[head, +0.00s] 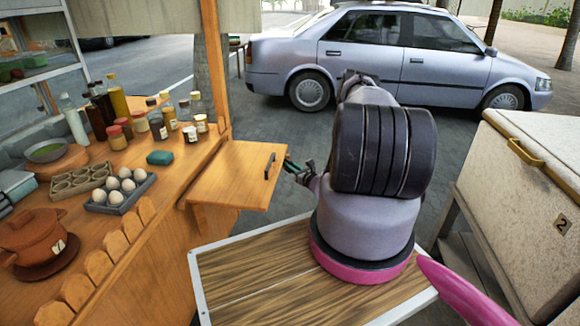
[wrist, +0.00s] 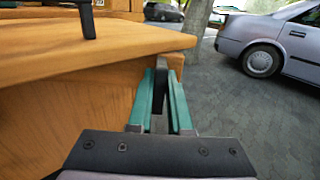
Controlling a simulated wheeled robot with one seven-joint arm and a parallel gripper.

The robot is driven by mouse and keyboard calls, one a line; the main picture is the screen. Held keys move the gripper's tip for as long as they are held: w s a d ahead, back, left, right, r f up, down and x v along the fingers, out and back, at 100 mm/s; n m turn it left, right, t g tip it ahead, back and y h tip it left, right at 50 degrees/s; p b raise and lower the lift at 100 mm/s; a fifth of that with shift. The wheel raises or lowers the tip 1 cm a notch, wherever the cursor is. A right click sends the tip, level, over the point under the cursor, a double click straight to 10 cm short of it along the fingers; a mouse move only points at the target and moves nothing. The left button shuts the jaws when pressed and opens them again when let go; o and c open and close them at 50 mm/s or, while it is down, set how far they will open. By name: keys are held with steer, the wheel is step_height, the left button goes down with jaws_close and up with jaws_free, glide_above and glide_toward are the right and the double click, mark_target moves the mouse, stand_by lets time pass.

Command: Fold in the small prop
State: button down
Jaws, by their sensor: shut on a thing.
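The small prop (wrist: 173,62) shows in the wrist view as a narrow upright piece under the outer edge of the wooden flap (head: 232,172). My gripper (wrist: 160,88) has its teal fingers close together on either side of it, shut on it below the flap's edge. The flap stands out level from the counter's side, with a black handle (head: 270,166) on top. In the head view my gripper (head: 299,170) is just right of the flap, partly hidden by my arm; the prop's hold cannot be made out there.
The wooden counter (head: 130,255) at left carries an egg tray (head: 120,192), bottles and a clay pot (head: 32,240). A wooden post (head: 213,70) rises behind the flap. A white cooler box (head: 530,170) stands at right. A silver car (head: 400,55) is beyond open paving.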

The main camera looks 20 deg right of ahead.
steer(key=x, duration=0.5)
steer(key=shift+w+d, duration=0.15)
steer(key=shift+w, duration=0.1)
steer(key=c, duration=0.8)
jaws_free()
steer(key=shift+c, duration=0.2)
steer(key=v, duration=1)
steer(key=shift+s, duration=0.35)
